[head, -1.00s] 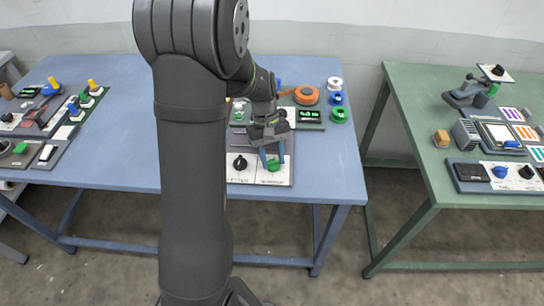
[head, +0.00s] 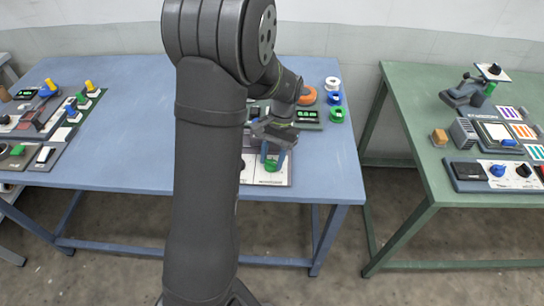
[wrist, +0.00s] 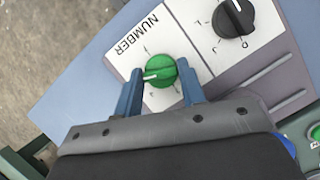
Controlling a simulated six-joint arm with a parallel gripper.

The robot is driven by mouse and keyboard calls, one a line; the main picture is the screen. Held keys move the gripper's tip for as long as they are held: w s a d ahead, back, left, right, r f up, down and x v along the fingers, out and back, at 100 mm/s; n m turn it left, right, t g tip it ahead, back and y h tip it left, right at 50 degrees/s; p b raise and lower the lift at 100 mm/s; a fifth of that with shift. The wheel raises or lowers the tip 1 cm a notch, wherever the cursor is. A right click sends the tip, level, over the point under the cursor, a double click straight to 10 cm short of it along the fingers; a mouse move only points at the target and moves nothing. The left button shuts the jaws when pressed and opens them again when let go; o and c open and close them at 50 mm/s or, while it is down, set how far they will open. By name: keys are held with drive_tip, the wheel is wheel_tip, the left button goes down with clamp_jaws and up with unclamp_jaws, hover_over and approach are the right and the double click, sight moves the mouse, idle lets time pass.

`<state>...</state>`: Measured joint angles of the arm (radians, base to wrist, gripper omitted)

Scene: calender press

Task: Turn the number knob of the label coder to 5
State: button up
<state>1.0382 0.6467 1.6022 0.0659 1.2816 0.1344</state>
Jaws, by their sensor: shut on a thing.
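The number knob (wrist: 160,68) is a green round knob with a white pointer line, on a white panel (wrist: 127,58) printed NUMBER. In the wrist view its pointer lies roughly toward the left; the small marks around it are too small to read surely. In the head view the green knob (head: 272,164) shows at the front of the label coder (head: 285,178). My gripper (wrist: 161,78) has its blue fingers on either side of the knob and is shut on it. In the head view my gripper (head: 272,154) sits right over the knob.
A black knob (wrist: 233,18) stands beside the green one on the same panel. A lit green display (head: 308,116), an orange roll (head: 307,97) and white, blue and green rolls (head: 334,98) are behind. Other devices stand on the blue table's left and on the green table (head: 410,100).

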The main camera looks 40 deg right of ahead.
drive_tip(key=shift+m, duration=0.6)
drive_tip(key=o, duration=1)
drive_tip(key=v, duration=1.7)
drive_tip(key=shift+s+d+r, duration=0.2)
drive_tip(key=shift+s, duration=0.15)
drive_tip(key=x, duration=1.7)
drive_tip(key=shift+w+a+f, duration=0.2)
drive_tip(key=shift+w+f, duration=0.05)
drive_tip(key=shift+w, duration=0.05)
